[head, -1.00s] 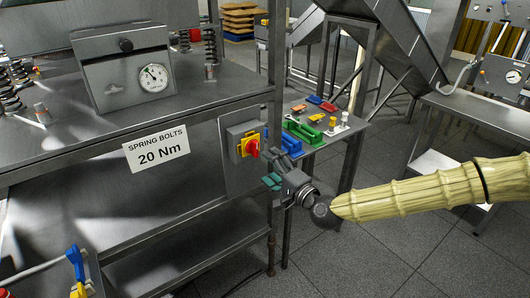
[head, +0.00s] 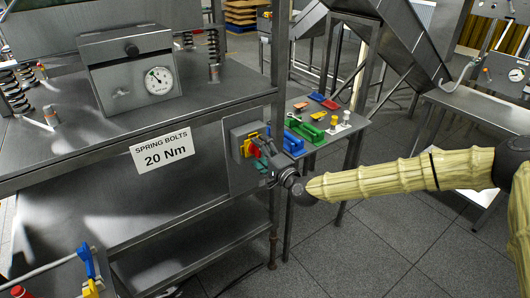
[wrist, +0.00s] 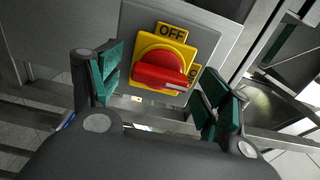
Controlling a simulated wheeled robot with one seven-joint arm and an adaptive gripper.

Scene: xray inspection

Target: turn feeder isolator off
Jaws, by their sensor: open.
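The feeder isolator is a grey box (head: 238,140) with a yellow plate (wrist: 183,50) and a red rotary knob (wrist: 160,68), on a panel at the right end of the steel bench. In the wrist view the plate shows OFF at the top and a partly hidden label at the right, and the knob's handle points to the right. My gripper (wrist: 158,92) is open, with one green-padded finger on each side of the knob and the knob between or just beyond the fingertips. I cannot tell whether the pads touch it. In the head view my gripper (head: 262,160) partly covers the knob.
A sign (head: 162,151) reading "SPRING BOLTS 20 Nm" is on the bench front. A gauge box (head: 130,75) stands on the bench. A small table (head: 330,133) with coloured tools is behind my gripper. A bench leg (head: 276,190) is close by.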

